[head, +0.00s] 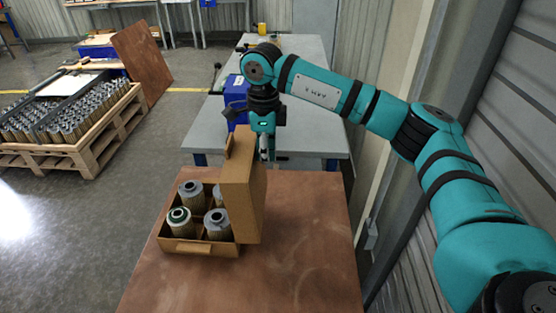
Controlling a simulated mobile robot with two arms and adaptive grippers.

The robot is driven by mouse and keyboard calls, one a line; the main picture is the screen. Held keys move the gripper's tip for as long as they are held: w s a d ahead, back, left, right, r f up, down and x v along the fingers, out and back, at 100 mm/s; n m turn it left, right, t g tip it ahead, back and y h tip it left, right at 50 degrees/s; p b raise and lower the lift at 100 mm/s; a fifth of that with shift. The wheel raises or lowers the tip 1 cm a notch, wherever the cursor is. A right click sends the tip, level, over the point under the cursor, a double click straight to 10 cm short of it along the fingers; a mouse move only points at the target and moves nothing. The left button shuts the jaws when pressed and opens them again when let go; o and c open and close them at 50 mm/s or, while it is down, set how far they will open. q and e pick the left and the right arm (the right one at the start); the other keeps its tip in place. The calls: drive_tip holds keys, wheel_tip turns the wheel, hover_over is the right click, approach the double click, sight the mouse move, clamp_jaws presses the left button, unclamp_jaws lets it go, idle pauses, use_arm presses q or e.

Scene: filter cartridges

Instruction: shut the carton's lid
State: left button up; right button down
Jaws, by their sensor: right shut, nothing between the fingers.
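The open carton (192,246) stands on the brown table and holds several filter cartridges (217,221) upright. One cartridge at the front left has a green-rimmed top. The carton's lid (243,196) stands up at the carton's right side, its flap at the top. My right gripper (264,155) is shut, pointing down just behind the lid's upper edge. It holds nothing, and its fingertips are partly hidden by the lid, so I cannot tell whether they touch it. My left gripper is not in view.
The brown table (300,255) is clear to the right and front of the carton. A grey bench (310,130) with a blue bin (235,92) stands behind. A pallet (100,150) of cartridges sits on the floor at left. A ribbed wall runs along the right.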

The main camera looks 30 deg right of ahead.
sight(238, 150)
idle(0.3)
drive_tip(key=shift+w+a+r+p, duration=0.25)
drive_tip(key=shift+w+a, duration=0.15)
drive_tip(key=shift+a, duration=0.2)
drive_tip(key=shift+w+a+r+p, duration=0.2)
drive_tip(key=shift+w+a, duration=0.15)
drive_tip(key=shift+a, duration=0.3)
drive_tip(key=shift+w+a, duration=0.1)
drive_tip(key=shift+w+a+r+p, duration=0.1)
drive_tip(key=shift+w+a+p, duration=0.1)
drive_tip(key=shift+w+a, duration=0.3)
drive_tip(key=shift+w+a+r+p, duration=0.15)
drive_tip(key=shift+w+a, duration=0.1)
drive_tip(key=shift+a, duration=0.55)
wheel_tip(238, 150, up, 10)
drive_tip(key=s+d+p, duration=0.1)
drive_tip(key=p, duration=0.5)
drive_tip(key=shift+d, duration=0.35)
